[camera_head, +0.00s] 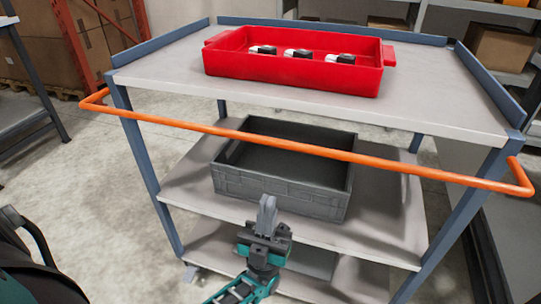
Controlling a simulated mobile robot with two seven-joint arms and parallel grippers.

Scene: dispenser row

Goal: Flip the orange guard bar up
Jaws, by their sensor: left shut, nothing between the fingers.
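The orange guard bar (297,146) runs across the front of a blue and grey shelf cart, below the top shelf's front edge and above the middle shelf. It is attached at the left and right front posts. My left gripper (267,203) comes up from the bottom of the view. It is shut and empty, its fingertips pointing up. In the picture it lies below the bar, in front of the middle shelf. I cannot tell its exact distance from the bar. My right gripper is not in view.
A red tray (222,62) with 3 small black and silver items stands on the top shelf (160,75). A grey crate (280,190) sits on the middle shelf behind the bar. Shelving with boxes (497,47) stands behind.

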